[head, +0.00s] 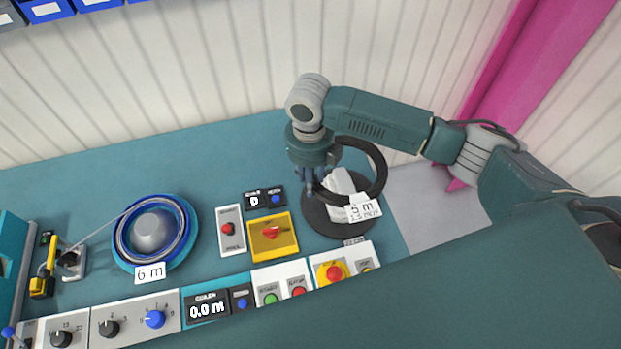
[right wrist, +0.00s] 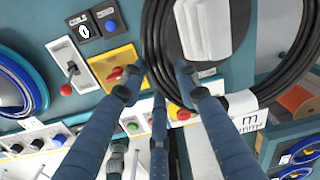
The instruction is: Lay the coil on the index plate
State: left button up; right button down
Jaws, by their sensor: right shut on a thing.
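The black cable coil (head: 377,165) is a thick ring, held tilted above a dark round plate (head: 318,219), which I take for the index plate. My right gripper (head: 317,188) points down and is shut on the coil's left side. In the right wrist view the coil (right wrist: 290,75) shows as several black strands, one side running between my fingers (right wrist: 160,88). The plate (right wrist: 240,12) shows inside the ring, with a pale piece on it. A white "5 m" label (head: 362,208) hangs at the front; I cannot tell what it is fixed to. My left gripper is out of view.
A blue reel (head: 188,222) labelled "6 m" stands at left. A yellow box with a red knob (head: 272,252) and a white switch panel (head: 229,244) stand left of the plate. Control panels (head: 135,320) line the front edge. A bare grey square (head: 440,208) lies to the right.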

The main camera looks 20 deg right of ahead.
notch_tip(320, 180, up, 10)
dwell(0.8)
